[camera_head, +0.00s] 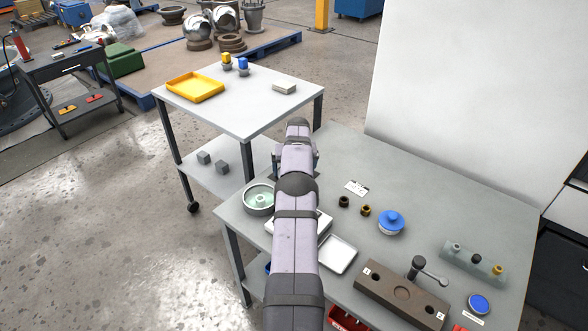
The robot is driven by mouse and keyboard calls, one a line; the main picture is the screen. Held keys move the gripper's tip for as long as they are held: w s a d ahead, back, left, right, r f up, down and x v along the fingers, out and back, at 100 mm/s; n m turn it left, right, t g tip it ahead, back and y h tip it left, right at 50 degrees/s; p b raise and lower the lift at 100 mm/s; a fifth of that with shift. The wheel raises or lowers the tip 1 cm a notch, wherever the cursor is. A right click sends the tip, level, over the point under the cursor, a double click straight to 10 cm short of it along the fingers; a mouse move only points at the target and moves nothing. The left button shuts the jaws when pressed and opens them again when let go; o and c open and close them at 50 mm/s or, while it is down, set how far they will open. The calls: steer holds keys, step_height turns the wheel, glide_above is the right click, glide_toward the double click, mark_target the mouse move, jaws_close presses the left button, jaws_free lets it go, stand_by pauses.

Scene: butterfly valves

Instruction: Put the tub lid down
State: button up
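A blue round lid-like piece with a knob (391,217) sits on a white round base on the right of the grey workbench. I cannot tell whether that base is a tub. A flat blue disc (479,303) lies near the bench's right front. A round grey-green tub (259,198) stands open at the bench's left edge, with a pale green piece inside. My gripper (297,158) is over the gap between bench and cart, mostly hidden by my own arm. Its fingertips and anything in them do not show clearly.
The grey bench (440,200) holds a white tray (337,254), two small dark fittings, a brown block with a handle (402,292) and a rack (473,264). A white cart (235,110) carries a yellow tray (195,87). Its middle top is clear.

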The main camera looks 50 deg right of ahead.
steer(key=o, duration=0.9)
steer(key=shift+f, duration=0.1)
steer(key=shift+v, duration=1.1)
steer(key=b+v, duration=0.1)
steer(key=v, duration=0.9)
